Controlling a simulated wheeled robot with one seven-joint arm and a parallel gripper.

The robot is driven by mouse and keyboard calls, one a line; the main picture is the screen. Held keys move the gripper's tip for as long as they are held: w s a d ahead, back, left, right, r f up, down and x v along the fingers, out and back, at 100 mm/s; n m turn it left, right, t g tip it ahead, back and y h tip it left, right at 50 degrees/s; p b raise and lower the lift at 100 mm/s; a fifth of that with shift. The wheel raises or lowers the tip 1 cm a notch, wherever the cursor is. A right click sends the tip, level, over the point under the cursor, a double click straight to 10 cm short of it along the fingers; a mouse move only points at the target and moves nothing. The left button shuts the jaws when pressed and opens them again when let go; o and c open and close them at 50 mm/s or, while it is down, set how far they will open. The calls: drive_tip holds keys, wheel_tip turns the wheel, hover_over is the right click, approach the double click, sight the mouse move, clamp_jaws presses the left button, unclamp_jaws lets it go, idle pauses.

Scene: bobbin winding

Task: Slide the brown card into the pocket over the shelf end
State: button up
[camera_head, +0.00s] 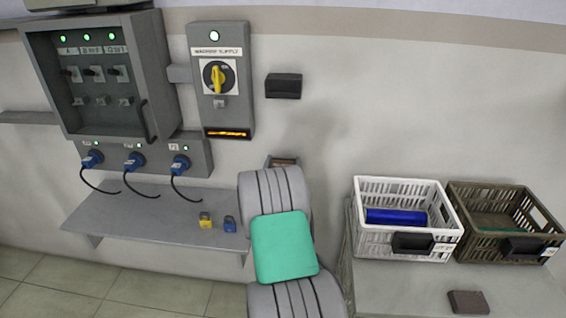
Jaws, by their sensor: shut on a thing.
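My arm (283,245) rises from the bottom middle and hides my gripper, so its fingers do not show. A small brown piece with a dark edge (284,161) sticks up just past the arm's top. It looks like the brown card, but its lower part is hidden and I cannot tell what holds it. A dark box-like pocket (283,85) is on the wall above it, right of the switch box. It stands apart from the brown piece. The grey shelf (150,222) has its right end beside my arm.
A yellow padlock (205,220) and a blue one (230,224) sit on the shelf. A white crate (372,240) and a brown crate (480,250) stand on the right table (390,290). A dark brown block (468,302) lies in front. Plugs and cables hang over the shelf.

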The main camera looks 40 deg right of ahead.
idle(0.3)
drive_tip(key=o, duration=1.4)
drive_tip(key=v, duration=0.7)
drive_tip(key=shift+s+a+b, duration=0.25)
drive_tip(key=shift+a+b, duration=0.1)
drive_tip(key=shift+b, duration=0.1)
